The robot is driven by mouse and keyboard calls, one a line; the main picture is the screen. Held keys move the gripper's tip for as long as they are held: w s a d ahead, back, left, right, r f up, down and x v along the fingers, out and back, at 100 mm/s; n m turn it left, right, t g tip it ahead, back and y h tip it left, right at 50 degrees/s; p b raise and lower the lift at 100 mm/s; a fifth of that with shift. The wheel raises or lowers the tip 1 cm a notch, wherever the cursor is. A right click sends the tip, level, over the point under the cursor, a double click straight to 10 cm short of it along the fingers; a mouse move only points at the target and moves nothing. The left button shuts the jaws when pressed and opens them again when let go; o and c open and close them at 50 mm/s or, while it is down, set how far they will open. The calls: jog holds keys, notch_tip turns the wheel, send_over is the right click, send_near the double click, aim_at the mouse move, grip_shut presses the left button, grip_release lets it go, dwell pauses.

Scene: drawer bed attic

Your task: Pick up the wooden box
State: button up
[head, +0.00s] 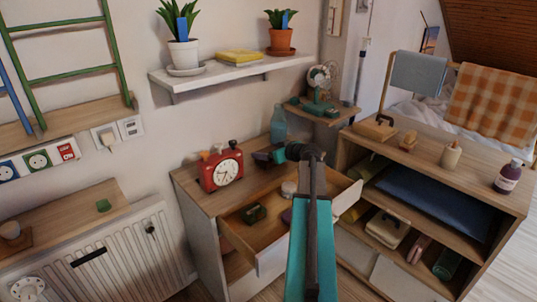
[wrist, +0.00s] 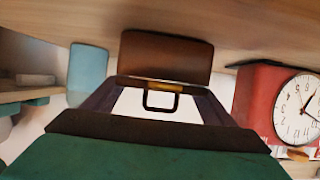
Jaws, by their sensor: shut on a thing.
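The wooden box (wrist: 165,57) is a brown block with a brass strip and a dark ring-shaped handle on the side facing the wrist camera. My gripper (wrist: 162,86) is shut on it, with its dark fingers at the left and right of that near side. In the head view my gripper (head: 270,156) is over the back of the dresser top, right of the red clock. The box is mostly hidden there by my gripper and arm. I cannot tell whether it touches the dresser top.
The red clock (head: 221,168) stands close on the left, and a blue bottle (head: 279,124) stands behind. The dresser drawer (head: 270,262) is open below my arm, with small items inside. A wall shelf (head: 228,75) holds plants above. A low cabinet (head: 440,150) stands at the right.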

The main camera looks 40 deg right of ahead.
jog(key=shift+r, duration=1.55)
jog(key=s+r+b, duration=0.1)
jog(key=s, duration=1.5)
jog(key=shift+r, duration=0.2)
